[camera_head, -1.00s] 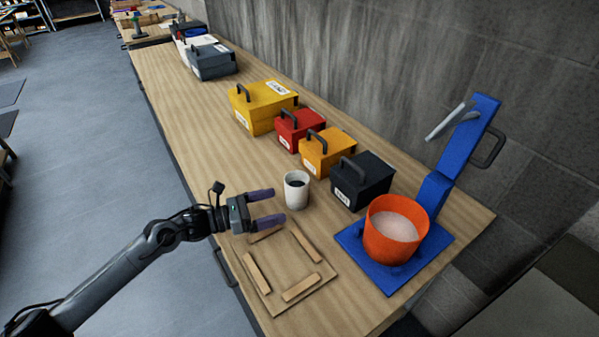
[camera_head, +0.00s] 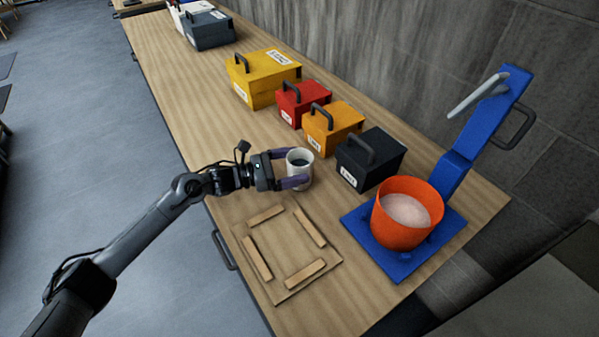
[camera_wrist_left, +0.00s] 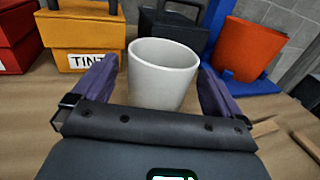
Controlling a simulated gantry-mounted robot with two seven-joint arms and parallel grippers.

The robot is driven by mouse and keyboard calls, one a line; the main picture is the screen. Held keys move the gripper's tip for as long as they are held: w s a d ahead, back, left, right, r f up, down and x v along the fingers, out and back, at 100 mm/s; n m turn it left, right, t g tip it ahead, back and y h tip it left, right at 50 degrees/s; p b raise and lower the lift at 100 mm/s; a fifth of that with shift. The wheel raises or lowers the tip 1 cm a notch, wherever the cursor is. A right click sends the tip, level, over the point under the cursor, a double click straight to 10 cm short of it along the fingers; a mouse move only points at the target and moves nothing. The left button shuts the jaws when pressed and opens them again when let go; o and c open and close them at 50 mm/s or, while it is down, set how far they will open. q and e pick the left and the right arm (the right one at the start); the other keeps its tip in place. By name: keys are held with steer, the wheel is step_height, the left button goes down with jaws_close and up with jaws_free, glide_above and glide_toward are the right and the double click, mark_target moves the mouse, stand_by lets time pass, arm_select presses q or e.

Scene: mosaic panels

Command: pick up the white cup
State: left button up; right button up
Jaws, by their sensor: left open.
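My left gripper (camera_head: 290,168) is open, with one purple finger on each side of the cup. In the left wrist view the cup (camera_wrist_left: 162,76) stands between the two spread fingers, with a gap visible at its left side. Its lower part is hidden by the gripper body. My right gripper is not in view.
A black box (camera_head: 369,158) stands close to the right of the cup. An orange bucket (camera_head: 406,214) sits on a blue stand (camera_head: 396,262). A wooden frame panel (camera_head: 286,252) lies in front. Orange, red and yellow boxes (camera_head: 265,78) stand behind.

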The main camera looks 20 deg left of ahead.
mark_target(306, 162)
arm_select(q)
steer(key=shift+x, duration=1.95)
steer(key=c, duration=1.2)
